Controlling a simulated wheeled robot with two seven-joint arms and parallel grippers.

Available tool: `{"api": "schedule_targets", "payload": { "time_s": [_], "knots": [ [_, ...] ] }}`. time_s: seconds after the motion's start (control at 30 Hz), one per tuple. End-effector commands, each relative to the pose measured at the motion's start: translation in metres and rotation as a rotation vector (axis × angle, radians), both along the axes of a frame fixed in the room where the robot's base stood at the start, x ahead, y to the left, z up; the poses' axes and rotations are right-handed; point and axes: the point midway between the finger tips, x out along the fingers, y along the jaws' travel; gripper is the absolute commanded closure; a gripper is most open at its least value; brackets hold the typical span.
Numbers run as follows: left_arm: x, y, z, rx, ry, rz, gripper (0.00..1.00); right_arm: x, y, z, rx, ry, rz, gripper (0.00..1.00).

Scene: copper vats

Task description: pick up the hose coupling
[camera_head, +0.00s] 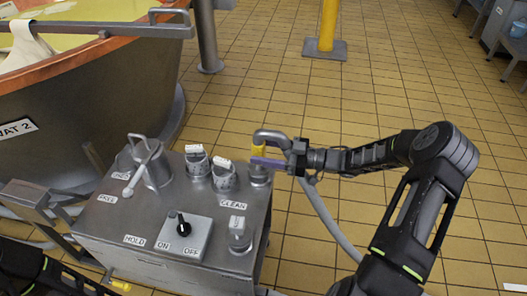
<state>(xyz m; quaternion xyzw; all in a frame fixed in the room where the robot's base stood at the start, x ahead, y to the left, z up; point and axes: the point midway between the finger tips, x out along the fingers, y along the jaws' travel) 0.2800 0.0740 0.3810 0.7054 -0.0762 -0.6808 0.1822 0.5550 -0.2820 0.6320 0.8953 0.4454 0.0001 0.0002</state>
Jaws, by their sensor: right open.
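A grey bent metal piece (270,135) at the right back corner of the steel console (170,215) looks like the hose coupling. A yellow part shows below its bend, and its lower end stands at a round metal holder (260,177). My right gripper (266,161) reaches in from the right and is open at the coupling. A purple finger lies across its front; I cannot tell whether it touches. The other finger is not clearly seen.
Metal cups with white-labelled pieces (224,178) stand left of the coupling. A pot with a rod (149,165) and a black switch (184,226) are also on the console. A grey hose (327,217) hangs on the right. A copper vat (90,100) stands behind left.

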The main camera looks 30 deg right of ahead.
Motion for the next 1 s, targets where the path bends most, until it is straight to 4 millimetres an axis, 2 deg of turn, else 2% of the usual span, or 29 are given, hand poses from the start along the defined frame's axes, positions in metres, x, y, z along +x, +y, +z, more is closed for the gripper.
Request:
{"api": "schedule_targets", "payload": {
  "time_s": [0.4, 1.0],
  "knots": [
    [0.0, 0.0, 0.0, 0.0, 0.0, 0.0, 0.64, -0.0002, -0.0002, 0.0, 0.0, 0.0, 0.0, 0.42],
    [0.0, 0.0, 0.0, 0.0, 0.0, 0.0, 0.64, -0.0002, -0.0003, 0.0001, 0.0, 0.0, 0.0, 0.91]
  ]
}}
